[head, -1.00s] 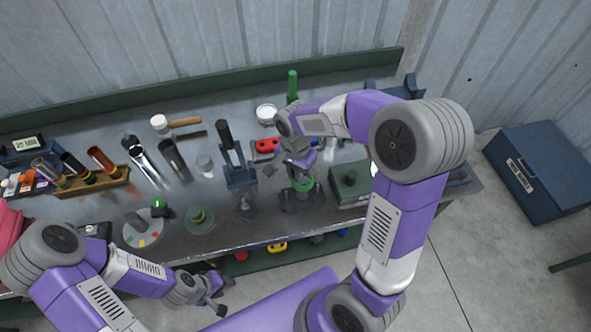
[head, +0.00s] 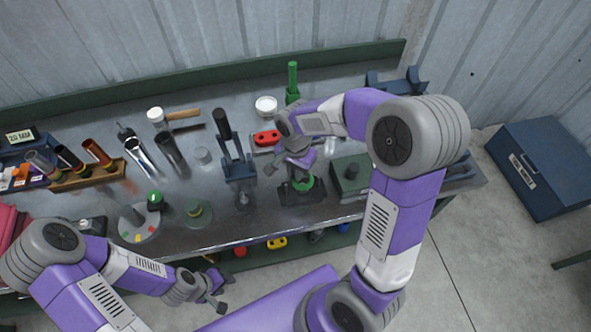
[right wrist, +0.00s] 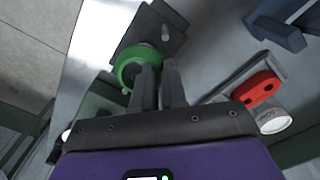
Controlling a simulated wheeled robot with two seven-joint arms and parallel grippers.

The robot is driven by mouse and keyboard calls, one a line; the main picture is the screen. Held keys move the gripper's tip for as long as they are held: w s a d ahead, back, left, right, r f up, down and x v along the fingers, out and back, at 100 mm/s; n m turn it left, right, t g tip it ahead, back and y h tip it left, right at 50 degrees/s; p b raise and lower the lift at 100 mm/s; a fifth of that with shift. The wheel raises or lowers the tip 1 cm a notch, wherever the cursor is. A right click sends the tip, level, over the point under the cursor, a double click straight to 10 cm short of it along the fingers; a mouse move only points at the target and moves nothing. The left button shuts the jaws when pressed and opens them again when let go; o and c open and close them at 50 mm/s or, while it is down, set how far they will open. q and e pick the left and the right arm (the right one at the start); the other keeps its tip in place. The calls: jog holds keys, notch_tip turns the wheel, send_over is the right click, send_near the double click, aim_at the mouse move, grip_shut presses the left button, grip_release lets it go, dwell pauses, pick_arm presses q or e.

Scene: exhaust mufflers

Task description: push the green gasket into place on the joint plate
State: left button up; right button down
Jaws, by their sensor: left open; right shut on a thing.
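The green gasket (head: 303,184) is a thick ring. In the right wrist view the gasket (right wrist: 128,68) sits around the stub of the dark joint plate (right wrist: 172,22), at my fingertips. The joint plate (head: 300,198) lies near the bench's front edge in the head view. My right gripper (head: 300,172) is above it, shut on the gasket's near side; it also shows in the right wrist view (right wrist: 158,72). The arm partly hides the gasket, so whether it is fully seated cannot be told. My left gripper (head: 219,292) is open and empty in front of the bench.
A blue clamp stand (head: 240,172) with a black lever stands left of the plate. A green box (head: 349,176) is close on the right. A red part (head: 267,137) lies behind. A round disc (head: 138,224) with coloured marks and a second round base (head: 198,213) are further left.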

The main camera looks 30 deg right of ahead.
jog(key=shift+f+b, duration=1.65)
jog(key=shift+f, duration=0.6)
jog(key=c, duration=1.1)
grip_release()
jog(key=shift+f, duration=0.1)
jog(key=shift+s, duration=0.1)
notch_tip(320, 180, up, 8)
jog(key=shift+f+p, duration=0.1)
jog(key=shift+p, duration=0.9)
jog(key=shift+a, duration=0.1)
